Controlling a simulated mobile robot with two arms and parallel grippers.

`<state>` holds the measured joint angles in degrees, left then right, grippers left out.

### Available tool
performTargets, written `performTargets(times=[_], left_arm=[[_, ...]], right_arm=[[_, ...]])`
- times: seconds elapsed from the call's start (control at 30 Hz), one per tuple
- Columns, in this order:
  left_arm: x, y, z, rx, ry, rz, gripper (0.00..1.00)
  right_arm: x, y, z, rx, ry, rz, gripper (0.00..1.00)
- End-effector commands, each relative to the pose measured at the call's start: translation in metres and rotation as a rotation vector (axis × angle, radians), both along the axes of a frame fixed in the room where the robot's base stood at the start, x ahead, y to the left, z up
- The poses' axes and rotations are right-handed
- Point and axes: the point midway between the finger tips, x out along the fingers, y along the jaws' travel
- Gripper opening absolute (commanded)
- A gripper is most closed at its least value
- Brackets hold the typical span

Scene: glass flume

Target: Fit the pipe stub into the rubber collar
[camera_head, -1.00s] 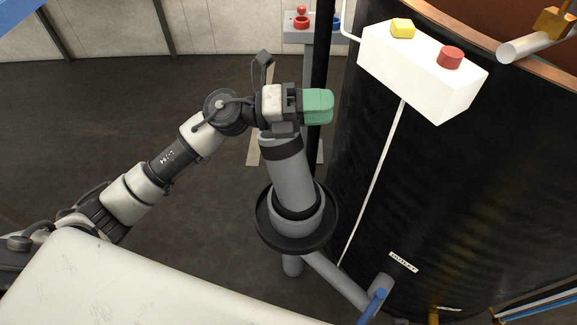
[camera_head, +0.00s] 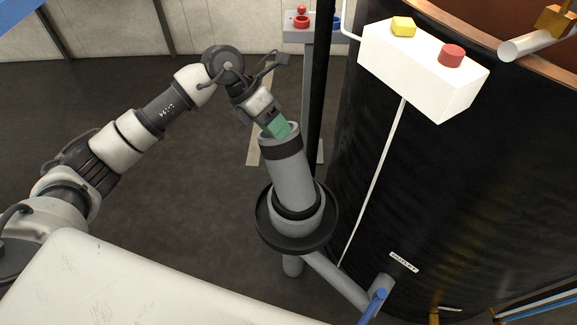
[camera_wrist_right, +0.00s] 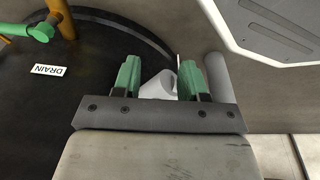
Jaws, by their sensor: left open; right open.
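The grey pipe stub (camera_head: 290,170) stands nearly upright, with a dark band near its top and an open upper end. Its lower end meets the black rubber collar (camera_head: 297,202) above a round black dish (camera_head: 264,224); I cannot tell how deeply it sits. My left gripper (camera_head: 277,128) is at the stub's upper rim, its green fingers angled down; whether they touch is unclear. It is open. In the right wrist view, my right gripper (camera_wrist_right: 160,80) is open, with a pale grey cylindrical part (camera_wrist_right: 158,86) showing beyond and between its green fingers.
The large black tank (camera_head: 430,190) fills the right side. A white box (camera_head: 422,70) with yellow and red buttons is mounted there. A grey pipe (camera_head: 340,280) runs below the dish. A black post (camera_head: 318,75) stands behind the stub. A white surface (camera_head: 130,285) lies at lower left.

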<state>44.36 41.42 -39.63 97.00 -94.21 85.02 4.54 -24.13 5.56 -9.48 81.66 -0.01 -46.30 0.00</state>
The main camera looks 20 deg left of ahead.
Motion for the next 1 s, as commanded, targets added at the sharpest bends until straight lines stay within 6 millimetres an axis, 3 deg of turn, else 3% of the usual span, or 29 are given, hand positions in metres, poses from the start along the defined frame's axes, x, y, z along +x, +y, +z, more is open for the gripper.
performTargets(times=[0.3, 0.6, 0.67, 0.9, 1.0], left_arm=[[0.0, -0.026, -0.036, -0.002, 0.001, -0.001, 0.44], [0.0, -0.03, -0.041, -0.001, 0.0, 0.0, 0.44], [0.0, -0.03, -0.041, -0.001, 0.0, 0.0, 0.38], [0.0, -0.03, -0.041, -0.001, -0.001, -0.001, 0.01], [0.0, -0.03, -0.041, -0.001, -0.001, -0.001, 0.0]], right_arm=[[0.003, 0.0, 0.004, -0.001, 0.0, -0.001, 0.43], [0.005, 0.0, 0.007, 0.0, -0.006, -0.001, 0.43], [0.005, 0.0, 0.007, 0.001, -0.007, -0.001, 0.43], [0.005, 0.0, 0.007, 0.001, -0.006, -0.002, 0.43], [0.005, 0.0, 0.007, 0.001, -0.006, -0.002, 0.43]])
